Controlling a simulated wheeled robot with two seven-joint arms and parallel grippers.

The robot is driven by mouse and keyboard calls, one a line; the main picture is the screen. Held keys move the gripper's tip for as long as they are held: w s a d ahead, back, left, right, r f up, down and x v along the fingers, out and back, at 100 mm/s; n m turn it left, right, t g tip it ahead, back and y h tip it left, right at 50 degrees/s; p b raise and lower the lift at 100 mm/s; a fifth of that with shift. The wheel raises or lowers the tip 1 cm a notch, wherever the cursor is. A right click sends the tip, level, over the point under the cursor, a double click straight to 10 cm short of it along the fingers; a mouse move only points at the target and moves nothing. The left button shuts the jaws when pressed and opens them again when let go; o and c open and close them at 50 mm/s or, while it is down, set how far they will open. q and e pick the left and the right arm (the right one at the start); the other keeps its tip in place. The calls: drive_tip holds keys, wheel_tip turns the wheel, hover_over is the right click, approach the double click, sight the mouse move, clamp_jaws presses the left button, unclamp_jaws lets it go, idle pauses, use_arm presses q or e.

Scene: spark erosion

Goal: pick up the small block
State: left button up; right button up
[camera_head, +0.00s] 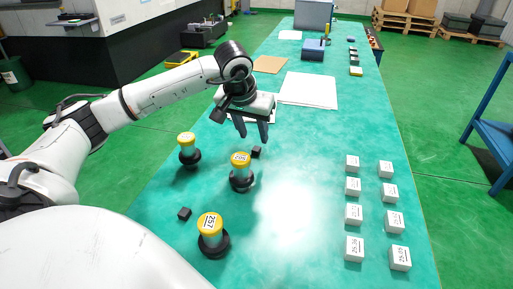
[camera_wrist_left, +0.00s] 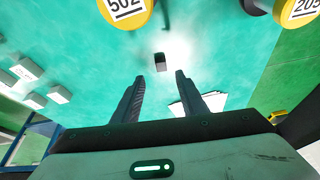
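A small black block (camera_head: 256,152) lies on the green table (camera_head: 310,130), just behind a yellow-topped cylinder. My left gripper (camera_head: 252,132) is above the table near this block, its fingers pointing down and apart, with nothing between them. In the left wrist view the small black block (camera_wrist_left: 160,62) lies ahead of the open left gripper (camera_wrist_left: 159,80), roughly in line with the gap between the fingertips. A second small black block (camera_head: 184,214) lies nearer, at the left. My right gripper is not in view.
Yellow-capped cylinders on black bases stand close by: one behind left (camera_head: 188,150), one in the middle (camera_head: 241,172), one in front (camera_head: 212,236). Several white labelled blocks (camera_head: 354,214) stand in two columns at the right. White sheets (camera_head: 308,90) lie further back.

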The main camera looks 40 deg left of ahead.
sight(256, 148)
use_arm(q)
drive_tip(key=x, duration=0.6)
drive_tip(key=shift+a+f, duration=0.2)
drive_tip(key=shift+f, duration=0.1)
drive_tip(key=shift+c, duration=0.3)
clamp_jaws()
